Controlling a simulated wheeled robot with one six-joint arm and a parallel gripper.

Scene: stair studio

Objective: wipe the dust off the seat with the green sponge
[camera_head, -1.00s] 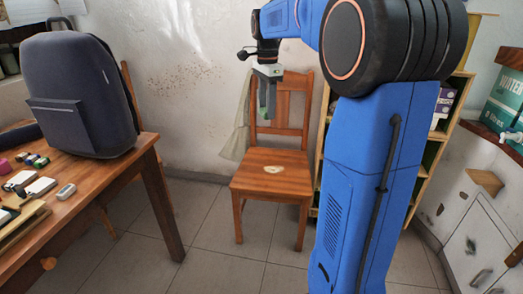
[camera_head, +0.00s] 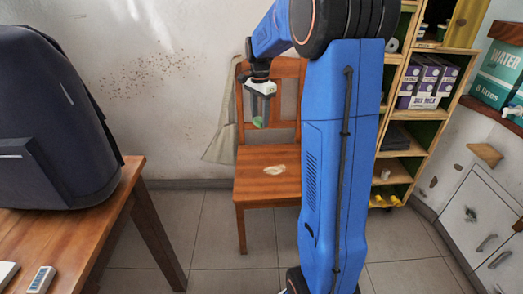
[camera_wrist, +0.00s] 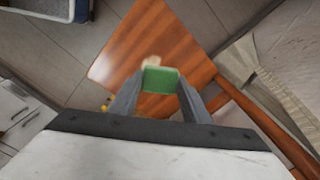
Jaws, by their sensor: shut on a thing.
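My gripper (camera_head: 259,108) is shut on the green sponge (camera_head: 257,122) and holds it in the air above the seat. The sponge also shows between the two fingers in the wrist view (camera_wrist: 160,79). The wooden chair's seat (camera_head: 250,180) is in the middle of the head view, with a pale dust patch (camera_head: 275,170) near its centre. In the wrist view, part of the dust patch (camera_wrist: 151,61) shows just beyond the sponge; the sponge hides the rest. The sponge is apart from the seat.
A cloth hangs at the chair's left side (camera_head: 224,130). A wooden table (camera_head: 122,190) with a dark backpack (camera_head: 55,120) stands at the left. A shelf (camera_head: 430,120) with cartons and white drawers (camera_head: 480,215) stand at the right. Tiled floor is clear before the chair.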

